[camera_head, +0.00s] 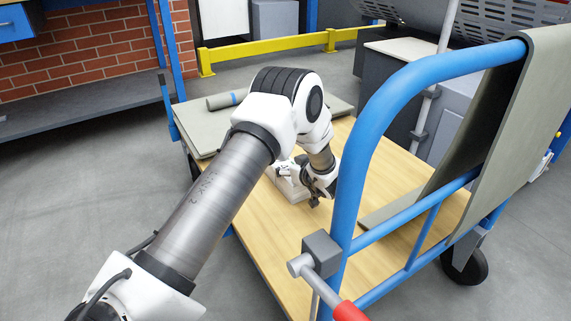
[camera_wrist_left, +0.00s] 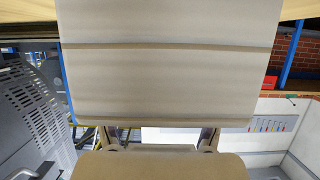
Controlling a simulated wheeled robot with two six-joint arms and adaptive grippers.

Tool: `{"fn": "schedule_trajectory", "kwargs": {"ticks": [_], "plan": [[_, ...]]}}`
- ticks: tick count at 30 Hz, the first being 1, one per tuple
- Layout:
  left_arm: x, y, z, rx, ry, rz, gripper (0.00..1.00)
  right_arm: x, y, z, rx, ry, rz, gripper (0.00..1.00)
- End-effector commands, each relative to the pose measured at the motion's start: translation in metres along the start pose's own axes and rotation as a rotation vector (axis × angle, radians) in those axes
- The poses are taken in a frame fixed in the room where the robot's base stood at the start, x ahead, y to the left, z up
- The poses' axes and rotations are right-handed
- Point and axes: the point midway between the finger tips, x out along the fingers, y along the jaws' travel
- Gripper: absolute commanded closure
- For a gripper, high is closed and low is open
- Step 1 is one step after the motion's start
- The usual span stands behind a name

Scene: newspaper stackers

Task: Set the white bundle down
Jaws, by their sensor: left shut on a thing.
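The white bundle (camera_head: 288,184) shows as a small pale block at the wooden cart deck (camera_head: 275,255), partly hidden behind my arm and gripper. My left gripper (camera_head: 314,196) is shut on it, low over the deck. I cannot tell whether the bundle's underside touches the deck. My right gripper is not in view.
A blue cart handle frame (camera_head: 385,105) rises close right of my gripper, with a grey-green sheet (camera_head: 525,120) draped over it. The near deck is bare.

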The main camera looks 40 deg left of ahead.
Motion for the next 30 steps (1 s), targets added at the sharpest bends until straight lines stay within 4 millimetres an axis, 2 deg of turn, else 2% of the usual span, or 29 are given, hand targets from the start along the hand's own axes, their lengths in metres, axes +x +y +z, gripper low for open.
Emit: {"fn": "schedule_trajectory", "kwargs": {"ticks": [8, 9, 10, 22, 26, 30], "plan": [[0.0, 0.0, -0.001, -0.001, 0.001, 0.001, 0.99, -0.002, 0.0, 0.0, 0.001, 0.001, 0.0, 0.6], [0.0, 0.0, 0.001, 0.0, -0.003, 0.0, 0.16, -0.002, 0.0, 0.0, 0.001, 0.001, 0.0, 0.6], [0.0, 0.0, 0.001, 0.0, -0.003, 0.0, 0.05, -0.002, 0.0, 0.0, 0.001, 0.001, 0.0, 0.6], [-0.003, 0.0, -0.002, 0.001, -0.002, 0.001, 0.05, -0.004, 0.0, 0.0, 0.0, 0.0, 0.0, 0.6], [-0.024, 0.001, -0.005, 0.003, -0.001, 0.003, 0.05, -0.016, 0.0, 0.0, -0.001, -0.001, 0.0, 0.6], [-0.061, 0.001, -0.008, 0.004, 0.0, 0.005, 0.05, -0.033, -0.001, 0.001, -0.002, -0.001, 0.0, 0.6]]}}
